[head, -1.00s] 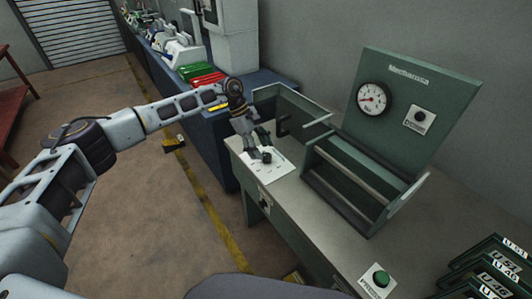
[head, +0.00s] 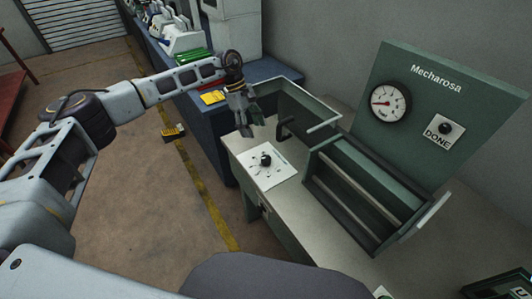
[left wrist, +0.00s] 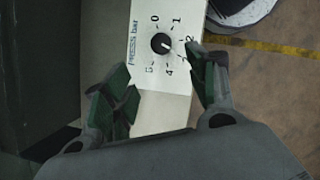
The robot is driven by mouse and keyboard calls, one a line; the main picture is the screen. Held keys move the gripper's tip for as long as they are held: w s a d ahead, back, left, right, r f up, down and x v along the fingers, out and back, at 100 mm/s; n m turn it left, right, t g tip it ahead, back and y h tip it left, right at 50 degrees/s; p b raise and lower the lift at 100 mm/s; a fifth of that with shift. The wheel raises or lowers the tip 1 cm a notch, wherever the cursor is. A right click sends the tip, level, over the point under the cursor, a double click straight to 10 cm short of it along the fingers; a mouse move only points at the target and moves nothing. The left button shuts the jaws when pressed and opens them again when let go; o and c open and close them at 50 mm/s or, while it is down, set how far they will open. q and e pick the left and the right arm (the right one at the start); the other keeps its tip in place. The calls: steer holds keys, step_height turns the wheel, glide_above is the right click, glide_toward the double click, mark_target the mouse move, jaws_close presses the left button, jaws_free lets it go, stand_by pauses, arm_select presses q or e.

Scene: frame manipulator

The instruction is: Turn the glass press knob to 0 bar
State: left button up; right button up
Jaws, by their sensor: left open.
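The press knob (head: 265,160) is a small black dial on a white plate (head: 258,178) at the left end of the press bench. In the left wrist view the knob (left wrist: 161,43) sits among printed numbers with "PRESS bar" beside it, 0 near the top. A light mark shows on its lower-right side; the exact number it points to is too small to tell. My left gripper (head: 247,128) is open and empty, just behind the knob and apart from it. Its green-padded fingers (left wrist: 158,82) stand below the knob in the wrist view. My right gripper is out of view.
The green press (head: 350,195) has side rails and a back panel with a gauge (head: 389,103), its needle pointing left, and a "DONE" switch (head: 444,129). A low green-framed guard (head: 300,108) stands behind the knob plate. The bench surface (head: 300,215) in front is clear.

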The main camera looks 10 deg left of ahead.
arm_select(q)
steer(key=p, duration=0.2)
glide_above(265, 157)
steer(key=a, duration=0.2)
step_height(265, 157, down, 7)
steer(key=x, duration=0.4)
steer(key=shift+w+d+f, duration=0.1)
steer(key=shift+w+f, duration=0.25)
steer(key=shift+s+d+f, duration=0.1)
steer(key=shift+d+f, duration=0.1)
steer(key=shift+f, duration=0.4)
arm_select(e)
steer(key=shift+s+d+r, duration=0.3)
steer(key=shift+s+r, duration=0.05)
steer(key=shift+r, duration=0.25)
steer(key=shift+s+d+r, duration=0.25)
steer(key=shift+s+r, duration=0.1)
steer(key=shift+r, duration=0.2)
arm_select(q)
steer(key=c, duration=1)
steer(key=shift+c, duration=0.2)
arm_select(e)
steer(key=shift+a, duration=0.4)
